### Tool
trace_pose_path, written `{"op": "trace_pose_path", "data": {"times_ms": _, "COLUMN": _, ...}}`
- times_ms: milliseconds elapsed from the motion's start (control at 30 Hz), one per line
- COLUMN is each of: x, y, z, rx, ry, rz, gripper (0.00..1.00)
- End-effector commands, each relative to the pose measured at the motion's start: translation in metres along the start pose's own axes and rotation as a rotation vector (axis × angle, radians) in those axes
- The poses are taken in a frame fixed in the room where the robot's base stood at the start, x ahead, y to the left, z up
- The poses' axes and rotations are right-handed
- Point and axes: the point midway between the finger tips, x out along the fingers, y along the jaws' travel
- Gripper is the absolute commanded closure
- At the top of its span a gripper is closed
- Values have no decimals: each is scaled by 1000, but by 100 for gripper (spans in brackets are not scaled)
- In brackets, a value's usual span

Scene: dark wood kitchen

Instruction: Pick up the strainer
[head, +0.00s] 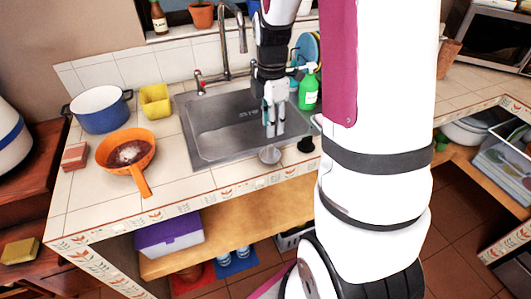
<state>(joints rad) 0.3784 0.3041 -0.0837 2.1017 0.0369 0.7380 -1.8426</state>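A small round grey metal piece (269,155), which looks like the strainer, sits at the front rim of the sink. My gripper (274,131) points down over the front right part of the sink, just above and behind this piece in the picture. Its fingers are small here and I cannot tell whether they are open or shut, or whether they touch the piece. An orange pan-shaped vessel (124,153) with a handle and a pale patch inside stands on the counter at the left; I cannot tell whether it has a mesh.
The sink (215,148) is empty, with a tall faucet (226,45) behind. A small black object (306,145) lies right of the metal piece. A green bottle (308,90) stands close right of the gripper. A blue pot (101,111) and yellow container (155,101) stand left.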

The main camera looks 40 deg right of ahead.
Motion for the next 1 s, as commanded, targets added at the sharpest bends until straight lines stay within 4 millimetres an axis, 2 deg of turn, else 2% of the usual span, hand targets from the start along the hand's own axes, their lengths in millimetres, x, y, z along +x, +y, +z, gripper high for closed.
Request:
{"op": "trace_pose_path", "data": {"times_ms": 33, "x": 11, "y": -1, "z": 0, "rx": 1, "ry": 1, "rz": -5, "gripper": 68}}
{"op": "trace_pose_path", "data": {"times_ms": 133, "x": 27, "y": -1, "z": -1, "rx": 1, "ry": 1, "rz": -4, "gripper": 68}}
{"op": "trace_pose_path", "data": {"times_ms": 433, "x": 49, "y": -1, "z": -1, "rx": -1, "ry": 0, "rz": -2, "gripper": 68}}
{"op": "trace_pose_path", "data": {"times_ms": 700, "x": 86, "y": -1, "z": -2, "rx": 2, "ry": 1, "rz": -3, "gripper": 68}}
{"op": "trace_pose_path", "data": {"times_ms": 833, "x": 94, "y": -1, "z": -2, "rx": 0, "ry": 0, "rz": -1, "gripper": 68}}
{"op": "trace_pose_path", "data": {"times_ms": 1000, "x": 94, "y": 0, "z": -1, "rx": 0, "ry": 0, "rz": 1, "gripper": 68}}
